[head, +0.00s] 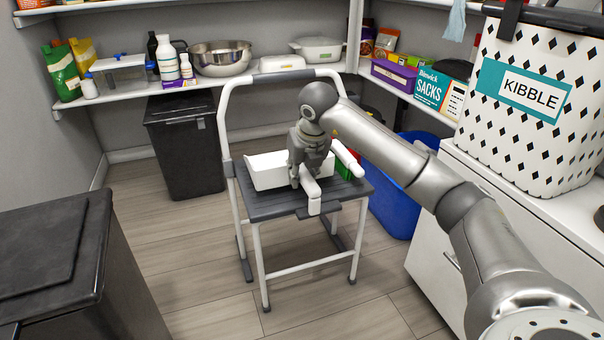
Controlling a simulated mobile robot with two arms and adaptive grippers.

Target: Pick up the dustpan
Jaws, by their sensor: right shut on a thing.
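The white dustpan (268,172) lies on the dark top of a step stool (262,207). Its wide pan faces the back, and its handle (311,188) reaches toward the front edge. My right gripper (303,176) points down over the middle of the dustpan and is shut on it near the handle. The gripper hides the middle of the pan. I cannot tell any gap between the dustpan and the stool top. My left gripper is not in view.
The stool's white rail (224,110) rises behind the dustpan. Something green and red (344,166) is partly hidden beside it. A blue bin (395,205) stands right, a black bin (184,150) behind left. A kibble container (535,105) stands on the right counter.

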